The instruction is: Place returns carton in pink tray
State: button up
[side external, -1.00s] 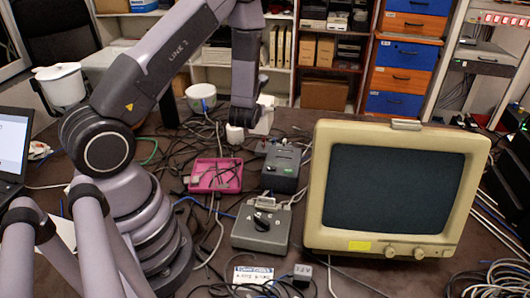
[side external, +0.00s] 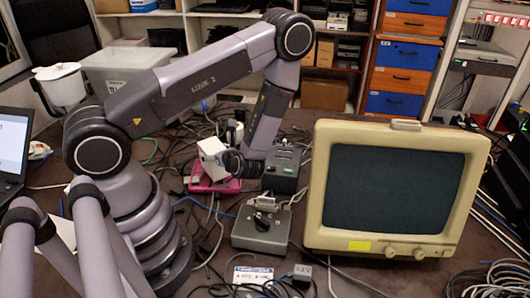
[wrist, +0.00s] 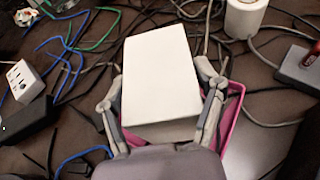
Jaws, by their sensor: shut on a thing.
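The returns carton is a plain white box (side external: 213,158), held in my gripper (side external: 226,148). In the wrist view the white carton (wrist: 159,75) sits between the two fingers of my gripper (wrist: 158,100), which press on its sides. The pink tray (side external: 229,187) lies on the table below the carton and is partly hidden by it and by my gripper. In the wrist view the tray's pink rim (wrist: 236,110) shows beside and below the carton. The carton appears to be above the tray; I cannot tell the exact gap.
A dark grey box (side external: 283,170) stands just right of the tray, and a grey switch box (side external: 262,228) in front of it. A large beige monitor (side external: 396,190) fills the right side. Loose cables (wrist: 75,50) cover much of the table. A white cylinder (wrist: 245,17) stands near the tray.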

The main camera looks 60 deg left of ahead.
jog(key=shift+f, duration=1.3)
jog(key=o, duration=1.3)
jog(key=shift+f, duration=0.1)
